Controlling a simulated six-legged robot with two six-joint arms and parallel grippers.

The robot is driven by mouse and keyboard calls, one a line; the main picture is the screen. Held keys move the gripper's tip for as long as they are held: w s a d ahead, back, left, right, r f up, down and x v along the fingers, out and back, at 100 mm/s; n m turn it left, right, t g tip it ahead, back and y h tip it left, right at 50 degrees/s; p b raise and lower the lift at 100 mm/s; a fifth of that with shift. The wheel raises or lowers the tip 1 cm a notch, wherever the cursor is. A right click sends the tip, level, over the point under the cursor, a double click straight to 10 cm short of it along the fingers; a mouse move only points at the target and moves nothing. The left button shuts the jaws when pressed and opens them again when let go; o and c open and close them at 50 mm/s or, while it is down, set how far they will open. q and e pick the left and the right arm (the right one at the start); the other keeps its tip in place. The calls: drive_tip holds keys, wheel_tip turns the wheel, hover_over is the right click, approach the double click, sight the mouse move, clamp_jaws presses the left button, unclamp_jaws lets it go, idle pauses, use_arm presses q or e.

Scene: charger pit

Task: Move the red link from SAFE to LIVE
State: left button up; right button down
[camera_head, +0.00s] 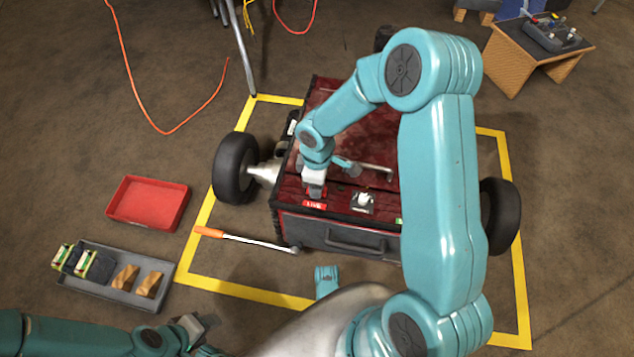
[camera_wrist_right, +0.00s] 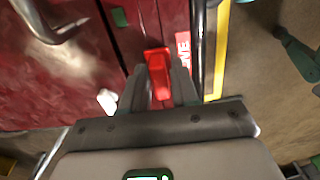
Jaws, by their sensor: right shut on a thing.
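The red link (camera_wrist_right: 158,68) is between the fingers of my right gripper (camera_wrist_right: 158,92), which is shut on it. In the head view my right gripper (camera_head: 315,188) is low over the front left of the dark red cart top (camera_head: 380,150), and its fingers mostly hide the link. The red LIVE label (camera_head: 314,205) lies just in front of the gripper; it also shows beside the link in the wrist view (camera_wrist_right: 183,48). I cannot tell whether the link is seated. A small green patch (camera_head: 398,221), perhaps SAFE, is partly behind my arm. My left gripper (camera_head: 193,329) is low at left.
A white-topped fitting (camera_head: 363,201) stands right of the LIVE label. A metal handle (camera_head: 378,171) lies behind it. An orange-handled bar (camera_head: 245,239), a red tray (camera_head: 148,203) and a grey tray (camera_head: 115,292) are on the floor at left. Yellow tape surrounds the cart.

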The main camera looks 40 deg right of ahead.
use_arm(q)
drive_tip(key=shift+f+b, duration=0.65)
drive_tip(key=shift+f, duration=0.05)
use_arm(e)
drive_tip(key=shift+f, duration=0.8)
drive_tip(key=c, duration=0.8)
unclamp_jaws()
wheel_tip(320, 180, up, 8)
drive_tip(key=p, duration=0.6)
drive_tip(key=shift+w+f, duration=0.1)
drive_tip(key=shift+f, duration=0.1)
drive_tip(key=shift+d+r+p, duration=0.15)
drive_tip(key=shift+r+p, duration=0.15)
drive_tip(key=shift+r, duration=0.05)
use_arm(q)
wheel_tip(320, 180, up, 6)
drive_tip(key=d, duration=0.1)
drive_tip(key=shift+s+d+r, duration=0.2)
drive_tip(key=shift+s+d, duration=0.2)
use_arm(e)
drive_tip(key=shift+f, duration=0.1)
